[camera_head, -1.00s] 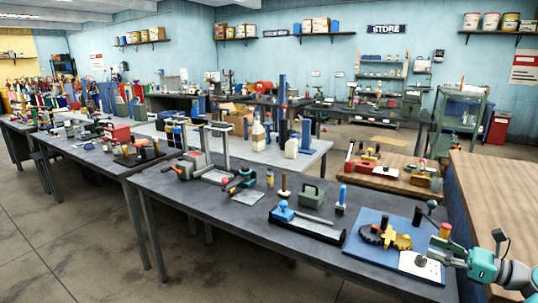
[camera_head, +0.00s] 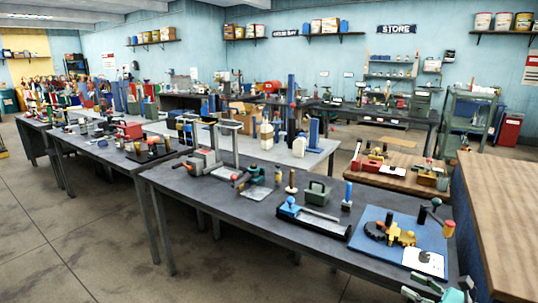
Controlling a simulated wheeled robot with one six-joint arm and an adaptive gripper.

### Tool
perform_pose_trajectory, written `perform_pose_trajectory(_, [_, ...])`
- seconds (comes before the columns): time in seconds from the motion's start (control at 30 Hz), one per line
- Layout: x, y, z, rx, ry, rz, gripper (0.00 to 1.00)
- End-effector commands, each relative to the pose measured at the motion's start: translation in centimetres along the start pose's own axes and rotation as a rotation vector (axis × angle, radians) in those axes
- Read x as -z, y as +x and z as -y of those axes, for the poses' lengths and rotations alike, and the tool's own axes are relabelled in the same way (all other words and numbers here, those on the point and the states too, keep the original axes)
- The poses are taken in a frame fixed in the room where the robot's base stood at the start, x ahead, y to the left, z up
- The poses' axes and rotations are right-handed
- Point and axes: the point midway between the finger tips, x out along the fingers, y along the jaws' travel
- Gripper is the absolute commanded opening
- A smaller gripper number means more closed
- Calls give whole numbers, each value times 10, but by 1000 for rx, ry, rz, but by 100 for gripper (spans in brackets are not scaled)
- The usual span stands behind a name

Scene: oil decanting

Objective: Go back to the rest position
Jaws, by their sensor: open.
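My gripper (camera_head: 410,284) shows at the bottom right edge of the head view, with teal fingers spread open and nothing seen between them. It is in front of the near corner of the dark workbench (camera_head: 235,212), close to a white plate with a black knob (camera_head: 425,262). The rest of my arm is mostly cut off by the frame's bottom edge. The white plate lies on a blue board (camera_head: 372,214), beside a dark gear (camera_head: 376,230) and a yellow block (camera_head: 402,238).
A black tray with a blue-handled tool (camera_head: 308,221), a green box (camera_head: 318,193) and a red-and-grey machine (camera_head: 203,162) stand on the bench. A wooden-topped bench (camera_head: 510,205) closes off the right side. Open floor (camera_head: 70,240) lies at the left.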

Motion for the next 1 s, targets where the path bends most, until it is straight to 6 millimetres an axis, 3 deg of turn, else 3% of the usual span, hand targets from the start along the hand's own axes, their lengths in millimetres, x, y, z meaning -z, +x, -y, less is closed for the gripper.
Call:
perform_pose_trajectory(0.23, [84,24,-77,95,-168,-140,50])
perform_pose_trajectory(0.5, [154,20,-168,157,-427,-331,50])
perform_pose_trajectory(0.73, [192,-5,-246,160,-687,-500,50])
perform_pose_trajectory(1.0, [206,-54,-329,112,-1037,-684,50])
